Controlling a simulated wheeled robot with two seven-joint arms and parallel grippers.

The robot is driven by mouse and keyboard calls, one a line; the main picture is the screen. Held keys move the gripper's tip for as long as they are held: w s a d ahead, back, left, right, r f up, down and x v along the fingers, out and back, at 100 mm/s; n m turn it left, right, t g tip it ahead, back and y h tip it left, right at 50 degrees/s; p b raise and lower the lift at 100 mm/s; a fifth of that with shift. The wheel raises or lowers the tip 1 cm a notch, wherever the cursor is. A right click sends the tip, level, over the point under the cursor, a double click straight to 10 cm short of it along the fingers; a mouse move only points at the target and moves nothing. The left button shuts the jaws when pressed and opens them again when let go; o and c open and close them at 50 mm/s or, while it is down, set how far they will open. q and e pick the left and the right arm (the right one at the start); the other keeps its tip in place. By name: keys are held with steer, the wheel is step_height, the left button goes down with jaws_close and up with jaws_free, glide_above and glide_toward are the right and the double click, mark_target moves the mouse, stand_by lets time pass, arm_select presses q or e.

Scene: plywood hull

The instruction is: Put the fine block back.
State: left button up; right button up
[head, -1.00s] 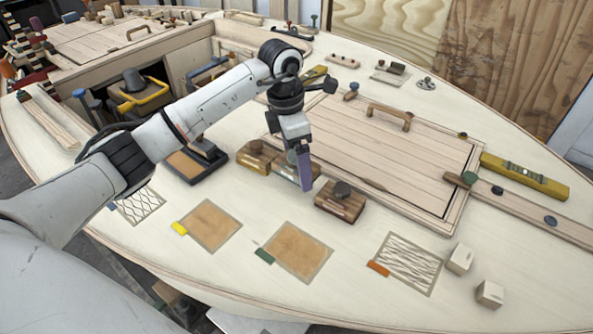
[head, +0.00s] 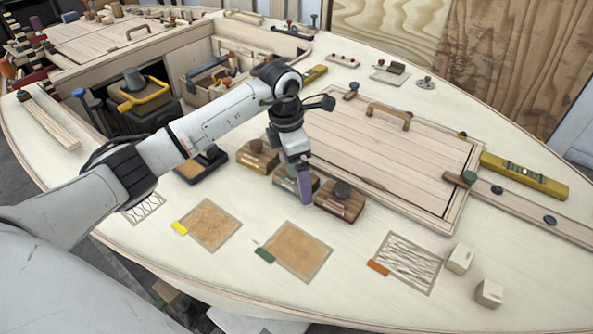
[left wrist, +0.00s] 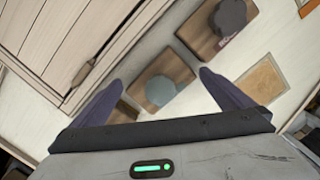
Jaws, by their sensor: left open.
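I cannot tell by any label which is the fine block. My left gripper (head: 303,190) is open, pointing down at the middle block and partly covering it. In the left wrist view the middle block's grey knob (left wrist: 160,88) lies between the open fingers (left wrist: 160,77); contact cannot be told. My right gripper is not in view.
Two pale cubes (head: 460,258) stand at right. The hatch (head: 390,150) with its handle lies behind the blocks. A black tray (head: 203,164) is at left.

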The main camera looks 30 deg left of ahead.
mark_target(290, 168)
arm_select(q)
step_height(290, 168, up, 12)
steer(key=s+a+b, duration=0.1)
stand_by(0.4)
steer(key=shift+s, duration=0.1)
